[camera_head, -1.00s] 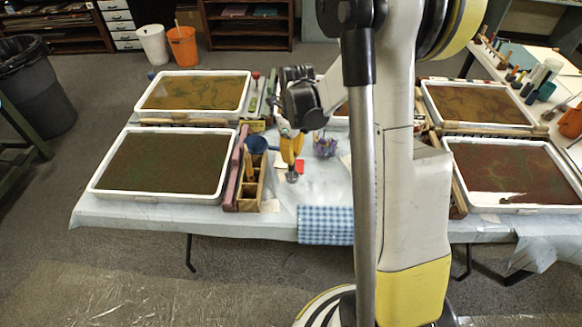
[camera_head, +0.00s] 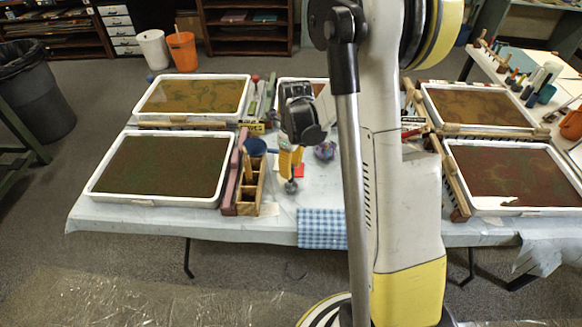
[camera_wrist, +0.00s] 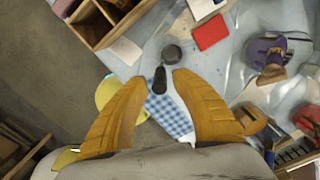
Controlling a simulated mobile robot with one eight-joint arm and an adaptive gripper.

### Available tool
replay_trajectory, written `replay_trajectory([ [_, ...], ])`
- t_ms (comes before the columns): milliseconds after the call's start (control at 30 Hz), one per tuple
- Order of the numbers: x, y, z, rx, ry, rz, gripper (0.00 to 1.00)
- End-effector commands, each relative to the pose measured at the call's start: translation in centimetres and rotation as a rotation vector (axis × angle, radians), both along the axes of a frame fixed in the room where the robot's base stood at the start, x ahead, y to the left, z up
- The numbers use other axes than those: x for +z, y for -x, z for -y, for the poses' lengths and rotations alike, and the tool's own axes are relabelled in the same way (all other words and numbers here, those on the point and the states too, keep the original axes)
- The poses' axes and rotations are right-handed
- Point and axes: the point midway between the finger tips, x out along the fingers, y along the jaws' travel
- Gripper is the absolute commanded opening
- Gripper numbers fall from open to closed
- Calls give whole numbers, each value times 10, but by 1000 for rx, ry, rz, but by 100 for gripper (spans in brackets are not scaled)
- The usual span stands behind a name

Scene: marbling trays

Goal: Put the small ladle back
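The small ladle hangs below my gripper, its round grey cup (camera_head: 291,187) showing in the head view between the blue checked cloth and a red card. In the wrist view the cup (camera_wrist: 172,55) lies just beyond the fingertips, and its dark handle (camera_wrist: 160,80) runs back between them. My gripper (camera_wrist: 160,77) has its two yellow fingers drawn close on either side of the handle; it appears shut on it, though the contact is not clearly visible. In the head view the gripper (camera_head: 290,172) points down, partly hidden by my arm. Whether the cup touches the table is unclear.
A wooden compartment box (camera_head: 249,190) stands left of my gripper, also in the wrist view (camera_wrist: 92,22). The red card (camera_wrist: 210,32) and a purple item (camera_wrist: 268,50) lie nearby. The checked cloth (camera_head: 322,228) hangs at the front edge. White-rimmed trays (camera_head: 92,188) stand to both sides.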

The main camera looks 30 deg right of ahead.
Motion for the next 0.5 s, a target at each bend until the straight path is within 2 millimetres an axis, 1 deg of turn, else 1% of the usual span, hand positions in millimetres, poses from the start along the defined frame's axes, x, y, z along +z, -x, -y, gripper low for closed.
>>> replay_trajectory([
  [67, 1, 0, 0, 0, 0, 0, 31],
  [167, 8, 0, 0, 0, 0, 0, 31],
  [267, 25, 1, 1, 0, 0, 0, 31],
  [500, 81, 2, 3, 0, 0, 0, 31],
])
